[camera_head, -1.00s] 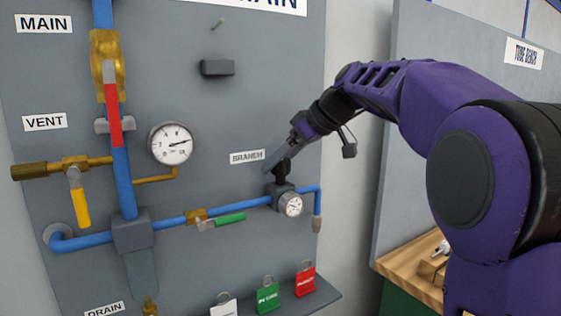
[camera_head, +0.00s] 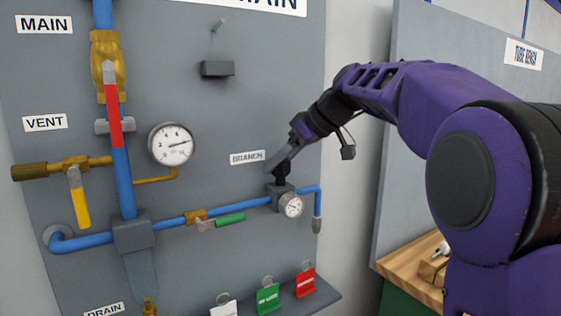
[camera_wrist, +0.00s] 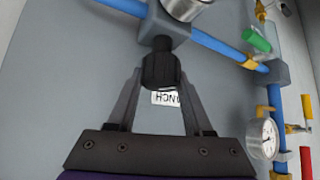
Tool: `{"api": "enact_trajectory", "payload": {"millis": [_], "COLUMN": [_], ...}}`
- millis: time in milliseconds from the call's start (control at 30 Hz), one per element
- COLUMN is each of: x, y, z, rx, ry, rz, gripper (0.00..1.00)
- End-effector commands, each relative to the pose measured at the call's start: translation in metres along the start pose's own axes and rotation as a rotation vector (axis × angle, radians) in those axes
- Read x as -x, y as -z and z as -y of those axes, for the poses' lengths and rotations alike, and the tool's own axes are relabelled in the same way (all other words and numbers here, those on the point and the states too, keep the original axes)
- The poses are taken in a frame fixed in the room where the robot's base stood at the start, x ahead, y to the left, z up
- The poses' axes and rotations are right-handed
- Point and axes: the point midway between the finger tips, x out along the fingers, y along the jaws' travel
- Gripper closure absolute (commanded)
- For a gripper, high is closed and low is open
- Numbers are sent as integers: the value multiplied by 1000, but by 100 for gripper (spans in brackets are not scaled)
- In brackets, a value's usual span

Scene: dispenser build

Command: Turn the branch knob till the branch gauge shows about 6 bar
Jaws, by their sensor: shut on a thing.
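The branch knob (camera_head: 283,174) is black and sits on top of the grey regulator block (camera_head: 282,193) on the blue branch line. It also shows in the wrist view (camera_wrist: 161,66), between my fingers. My gripper (camera_wrist: 161,75) is shut on the knob, one finger on each side. In the head view, my gripper (camera_head: 283,166) comes down on the knob from above. The small branch gauge (camera_head: 291,206) is on the front of the block. Its dial is too small to read in the head view, and only its rim (camera_wrist: 186,6) shows in the wrist view.
A larger gauge (camera_head: 171,144) is left on the panel. The green-handled valve (camera_head: 230,219) lies along the branch pipe, left of the block. The red main handle (camera_head: 114,115) hangs down. Several tags hang below, including a red tag (camera_head: 305,283).

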Motion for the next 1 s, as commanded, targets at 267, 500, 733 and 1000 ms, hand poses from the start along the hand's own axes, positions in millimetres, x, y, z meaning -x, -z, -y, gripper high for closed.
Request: {"api": "enact_trajectory", "payload": {"millis": [267, 500, 733, 1000], "x": [0, 0, 2, 0], "y": [0, 1, 3, 3], "z": [2, 2, 2, 2], "rx": [-80, -223, -375, -552], "ry": [-85, -228, -383, -559], "rz": [-1, -2, -1, -1], "gripper": [100, 100, 100, 100]}}
